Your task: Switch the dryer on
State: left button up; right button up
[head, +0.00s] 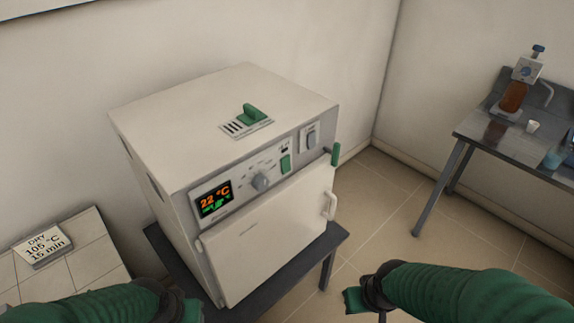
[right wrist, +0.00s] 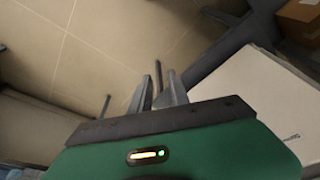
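The dryer (head: 160,125) is a white box oven on a dark stand in the middle of the head view. Its display (head: 214,199) is lit and reads 22 °C in orange, with smaller green marks below. Right of it are a grey knob (head: 260,182), a green switch (head: 286,163) and a white rocker switch (head: 310,137). The door (head: 265,240) looks shut. My left gripper (head: 190,311) is at the bottom edge, partly cut off; its opening cannot be told. My right gripper (head: 354,299) is right of the stand, apart from the dryer; its fingers (right wrist: 160,88) show a narrow empty gap.
A green lever (head: 336,154) sticks out at the dryer's right side, above a white door handle (head: 330,205). A green vent slider (head: 252,113) is on top. A card (head: 42,246) reads "DRY 105 °C 15 min". A metal table (head: 490,135) stands right; floor between is free.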

grip_shut()
dwell(0.9)
